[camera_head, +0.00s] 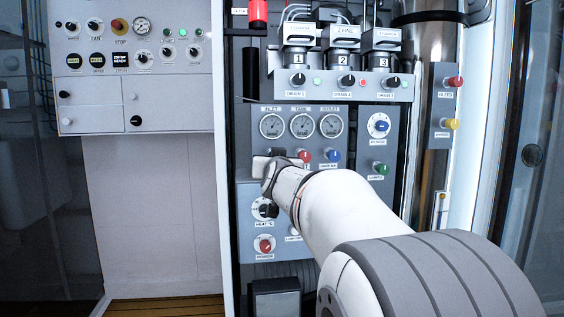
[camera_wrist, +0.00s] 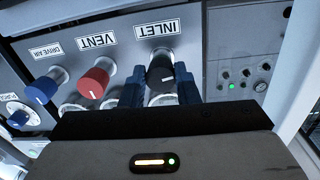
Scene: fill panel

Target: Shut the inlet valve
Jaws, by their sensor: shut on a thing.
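The inlet valve is a black knob (camera_wrist: 161,75) below an INLET label in the wrist view, with a white pointer mark on its face. My gripper (camera_wrist: 160,90) has its two blue fingers on either side of this knob, shut on it. In the head view my gripper (camera_head: 275,168) is at the left side of the grey fill panel (camera_head: 350,118), below the gauges. There my own wrist hides the inlet knob.
The red vent knob (camera_wrist: 93,83) and blue drive air knob (camera_wrist: 41,90) sit beside the inlet knob. Gauges (camera_head: 302,126) are above, and a heat knob (camera_head: 263,208) and red-centred knob (camera_head: 264,245) are below. A yellow knob (camera_head: 452,124) is at the right.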

